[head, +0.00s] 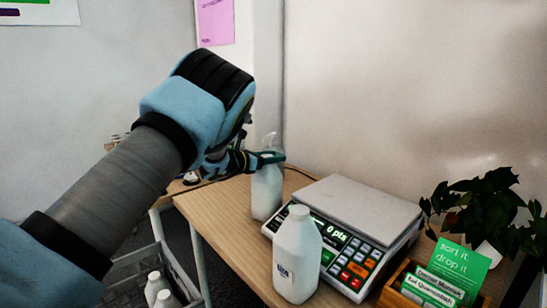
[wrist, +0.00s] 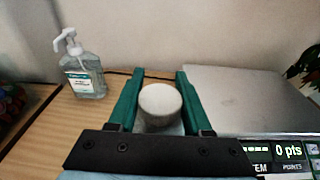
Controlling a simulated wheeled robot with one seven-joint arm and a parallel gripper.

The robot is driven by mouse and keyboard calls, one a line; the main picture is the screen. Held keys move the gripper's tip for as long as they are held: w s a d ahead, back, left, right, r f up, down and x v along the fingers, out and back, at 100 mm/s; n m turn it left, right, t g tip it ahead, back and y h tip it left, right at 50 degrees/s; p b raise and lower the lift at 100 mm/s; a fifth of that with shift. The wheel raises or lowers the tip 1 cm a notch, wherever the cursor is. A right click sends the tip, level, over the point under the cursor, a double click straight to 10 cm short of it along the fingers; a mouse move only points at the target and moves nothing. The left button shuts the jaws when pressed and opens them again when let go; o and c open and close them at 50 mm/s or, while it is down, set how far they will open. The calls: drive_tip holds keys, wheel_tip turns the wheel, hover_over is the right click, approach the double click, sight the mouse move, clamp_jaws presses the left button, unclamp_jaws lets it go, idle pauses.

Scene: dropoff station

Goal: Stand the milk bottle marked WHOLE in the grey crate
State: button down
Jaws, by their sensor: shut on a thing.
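My gripper (head: 268,158) is shut around the neck of a white milk bottle (head: 266,192), which is upright at the table's left part. I cannot tell whether its base touches the wood. In the wrist view its round pale cap (wrist: 160,104) sits between the green fingers of my gripper (wrist: 160,90). No label shows on it. A second white bottle (head: 297,250) stands in front of the scale, with a small dark label too small to read. The grey crate (head: 140,254) is low at the left, below table height, with white bottles (head: 155,285) standing in it.
A scale (head: 362,208) reading 0 pts stands right of the held bottle. A hand sanitizer pump bottle (wrist: 84,76) stands to the left in the wrist view. A wooden box with cards (head: 425,290), a green sign (head: 460,268) and a plant (head: 480,210) are at the right.

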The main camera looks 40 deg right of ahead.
drive_tip(key=shift+c, duration=1.7)
unclamp_jaws()
drive_tip(key=shift+r, duration=0.1)
